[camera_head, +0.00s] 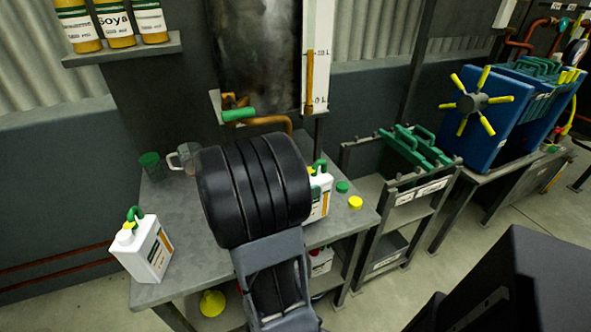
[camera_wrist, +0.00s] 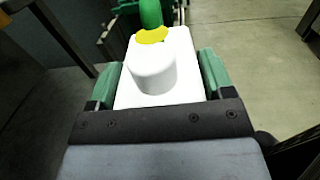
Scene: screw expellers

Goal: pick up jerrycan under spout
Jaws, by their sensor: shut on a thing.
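A white jerrycan (camera_head: 322,196) with a green handle and an orange-marked label shows at the right part of the metal table (camera_head: 190,222), partly hidden by my arm. It is just below and right of the orange pipe spout (camera_head: 268,121) with its green lever (camera_head: 238,114). In the wrist view, the white jerrycan (camera_wrist: 182,50) fills the middle, with a white round neck and a yellow part on top. My gripper (camera_wrist: 158,82) has its green fingers shut on both sides of it. I cannot tell whether the jerrycan's base touches the table.
A second white jerrycan (camera_head: 146,249) stands at the table's left front. A clear jug (camera_head: 184,158) and green cup (camera_head: 150,166) stand at the back. A rack with green-handled parts (camera_head: 408,146) stands right.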

